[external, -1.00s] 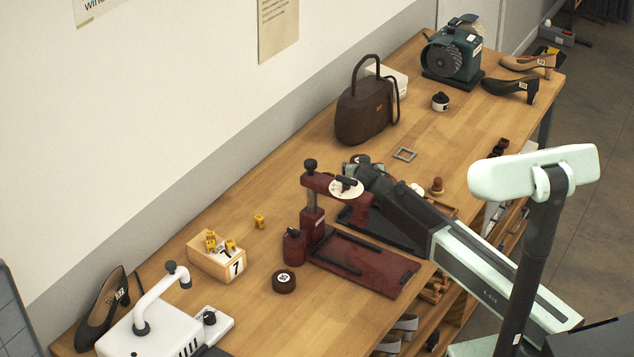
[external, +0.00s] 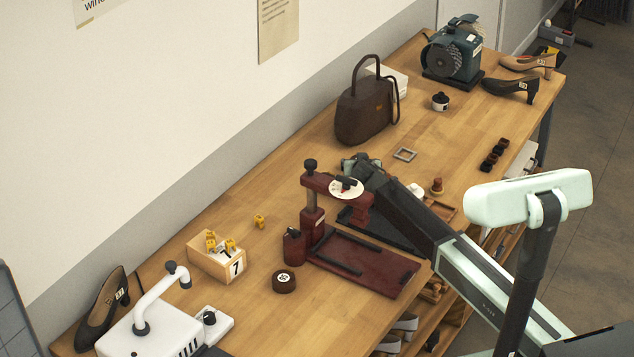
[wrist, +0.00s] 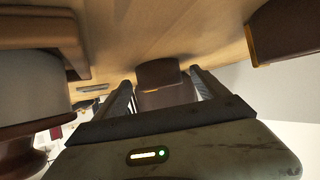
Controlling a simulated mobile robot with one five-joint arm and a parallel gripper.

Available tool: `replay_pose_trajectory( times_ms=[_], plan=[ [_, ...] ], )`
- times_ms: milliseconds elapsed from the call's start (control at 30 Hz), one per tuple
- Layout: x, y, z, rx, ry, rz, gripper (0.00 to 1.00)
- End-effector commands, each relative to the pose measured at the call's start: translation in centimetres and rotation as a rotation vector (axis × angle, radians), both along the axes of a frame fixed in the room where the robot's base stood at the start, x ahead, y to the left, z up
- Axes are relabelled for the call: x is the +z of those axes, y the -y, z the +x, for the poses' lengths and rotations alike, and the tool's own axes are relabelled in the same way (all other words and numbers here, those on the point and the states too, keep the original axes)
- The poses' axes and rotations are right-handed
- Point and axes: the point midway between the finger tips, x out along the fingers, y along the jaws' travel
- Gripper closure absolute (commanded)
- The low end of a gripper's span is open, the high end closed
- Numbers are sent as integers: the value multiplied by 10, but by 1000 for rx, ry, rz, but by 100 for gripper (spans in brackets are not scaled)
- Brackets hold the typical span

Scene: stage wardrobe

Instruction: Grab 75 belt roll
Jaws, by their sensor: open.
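A dark brown belt roll (external: 284,281) with a round white label lies on the bench, left of the red press; its number is too small to read surely. My gripper (external: 356,162) is behind the red press, well away from that roll. In the wrist view my gripper (wrist: 160,92) is open, one finger on either side of a brown rounded object (wrist: 160,74). That object may be another belt roll, but no number shows on it.
The red press (external: 365,262) stands in front of my gripper. A brown handbag (external: 363,112) stands behind it, and a small metal frame (external: 405,154) lies to the right. A wooden box (external: 215,262) marked 7 and a white machine (external: 150,335) are at left.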

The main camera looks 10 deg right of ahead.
Motion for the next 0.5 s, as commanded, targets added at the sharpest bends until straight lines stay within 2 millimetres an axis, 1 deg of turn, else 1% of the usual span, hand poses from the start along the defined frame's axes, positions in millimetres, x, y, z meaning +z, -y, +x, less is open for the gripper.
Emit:
replay_pose_trajectory(
  times_ms=[33, 67, 100, 167, 200, 267, 300, 500],
  plan=[
    [1, 0, 0, 0, 0, 0, 17],
    [1, 0, 0, 0, 0, 0, 19],
    [1, 0, -1, 0, 0, 0, 31],
    [1, 0, -1, 0, 0, 0, 47],
    [1, 0, -1, 0, 0, 0, 58],
    [1, 0, -1, 0, 0, 0, 75],
    [1, 0, -1, 0, 0, 0, 86],
    [1, 0, -1, 0, 1, 0, 87]
  ],
)
